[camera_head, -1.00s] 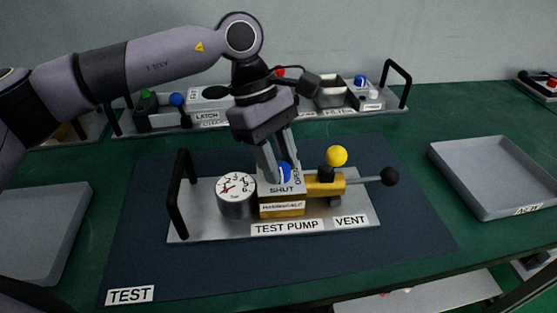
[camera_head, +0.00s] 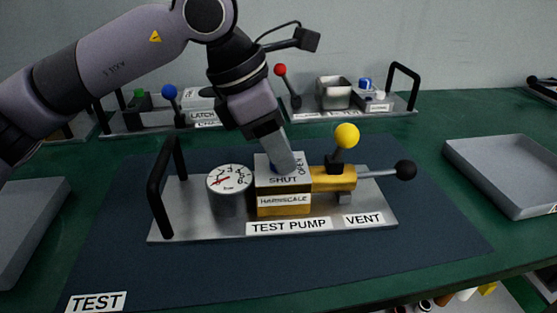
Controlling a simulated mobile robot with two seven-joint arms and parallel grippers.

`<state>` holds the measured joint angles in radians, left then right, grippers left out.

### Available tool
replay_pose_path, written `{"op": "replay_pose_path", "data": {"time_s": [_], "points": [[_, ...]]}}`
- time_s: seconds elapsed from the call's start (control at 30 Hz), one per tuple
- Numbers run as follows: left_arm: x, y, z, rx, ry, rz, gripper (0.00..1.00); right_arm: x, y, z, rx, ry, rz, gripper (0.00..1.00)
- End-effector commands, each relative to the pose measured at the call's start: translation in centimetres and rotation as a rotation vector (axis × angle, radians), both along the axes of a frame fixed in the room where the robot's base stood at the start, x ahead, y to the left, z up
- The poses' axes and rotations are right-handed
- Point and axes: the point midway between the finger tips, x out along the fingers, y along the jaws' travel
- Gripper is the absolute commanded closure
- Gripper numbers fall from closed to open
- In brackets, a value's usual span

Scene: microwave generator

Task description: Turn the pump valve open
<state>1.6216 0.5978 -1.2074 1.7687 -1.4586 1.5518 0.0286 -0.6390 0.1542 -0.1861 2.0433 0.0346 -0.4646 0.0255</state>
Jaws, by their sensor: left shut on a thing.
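The test pump (camera_head: 284,204) stands on a metal base plate on the dark TEST mat. Its gold block has a light top with the words SHUT and OPEN. A blue valve handle (camera_head: 273,168) on that top is almost wholly hidden by the fingers. My left gripper (camera_head: 284,163) reaches down from the upper left, tilted, and is shut on the blue valve handle. A round gauge (camera_head: 230,179) stands left of the block. A yellow ball knob (camera_head: 346,136) and a black-ended lever (camera_head: 404,170) are on the right. My right gripper is not in view.
A black carry handle (camera_head: 160,190) rises at the base plate's left end. Grey trays lie at the right (camera_head: 505,175) and at the left edge (camera_head: 28,225). Labelled units with red and blue knobs stand along the back. The mat in front is clear.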

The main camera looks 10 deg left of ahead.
Motion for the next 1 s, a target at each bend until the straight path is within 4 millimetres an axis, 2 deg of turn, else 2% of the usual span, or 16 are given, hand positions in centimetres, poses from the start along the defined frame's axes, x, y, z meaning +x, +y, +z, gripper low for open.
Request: {"op": "replay_pose_path", "data": {"time_s": [0.03, 0.5, 0.7, 1.0], "points": [[-0.1, -0.1, -0.4, 0.001, -0.004, 0.043, 0.95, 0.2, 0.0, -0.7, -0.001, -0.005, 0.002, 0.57], [-0.2, -0.2, -0.2, -0.001, -0.002, 0.439, 0.95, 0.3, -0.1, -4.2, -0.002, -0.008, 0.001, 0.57], [-0.2, -0.2, 0.0, -0.001, -0.001, 0.545, 0.95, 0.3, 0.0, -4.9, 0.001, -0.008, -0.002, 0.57], [-0.2, -0.2, 0.1, -0.001, 0.001, 0.616, 0.95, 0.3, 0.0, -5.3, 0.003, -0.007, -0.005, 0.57]]}}
